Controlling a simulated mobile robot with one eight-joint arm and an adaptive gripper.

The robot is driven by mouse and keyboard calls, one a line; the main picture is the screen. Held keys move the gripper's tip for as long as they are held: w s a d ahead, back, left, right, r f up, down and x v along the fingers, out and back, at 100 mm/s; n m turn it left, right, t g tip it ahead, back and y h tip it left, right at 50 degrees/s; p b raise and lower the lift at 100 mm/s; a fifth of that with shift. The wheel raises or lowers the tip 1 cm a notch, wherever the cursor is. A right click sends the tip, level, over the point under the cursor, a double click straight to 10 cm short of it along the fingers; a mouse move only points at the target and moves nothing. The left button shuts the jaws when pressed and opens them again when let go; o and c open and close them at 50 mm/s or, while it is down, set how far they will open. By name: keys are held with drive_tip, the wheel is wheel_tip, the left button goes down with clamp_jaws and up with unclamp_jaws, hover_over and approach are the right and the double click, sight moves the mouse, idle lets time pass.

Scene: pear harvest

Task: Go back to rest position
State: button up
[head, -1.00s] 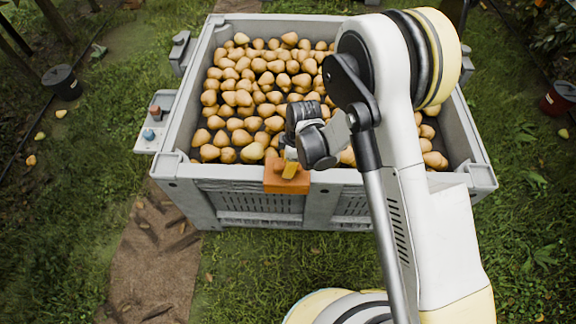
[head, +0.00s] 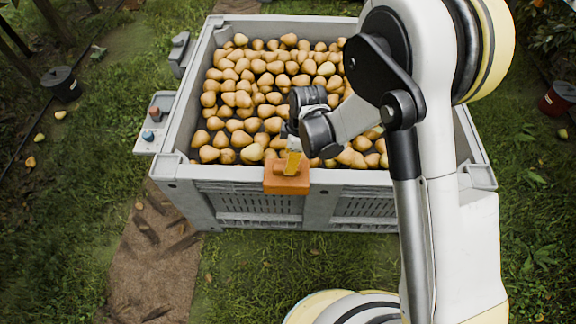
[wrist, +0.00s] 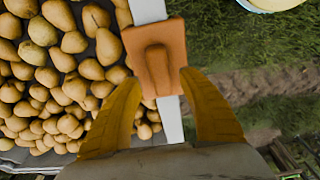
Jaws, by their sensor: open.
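My gripper (head: 291,162) is at the near wall of the crate, just above an orange block (head: 287,181) on the rim. In the wrist view my gripper (wrist: 188,80) has its two yellow fingers spread apart and empty, with the orange block (wrist: 158,55) beyond the fingertips. I cannot tell whether they touch it. My white arm reaches in from the right side of the head view and hides the crate's right part.
A large grey crate (head: 180,172) full of pears (head: 262,98) stands on the grass. A small grey side tray (head: 148,143) with two knobs is at its left. A dark bucket (head: 62,82) stands at the far left, a reddish bucket (head: 558,98) at the far right.

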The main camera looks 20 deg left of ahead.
wheel_tip(320, 180, up, 7)
drive_tip(key=d, duration=0.1)
drive_tip(key=shift+w+f, duration=0.15)
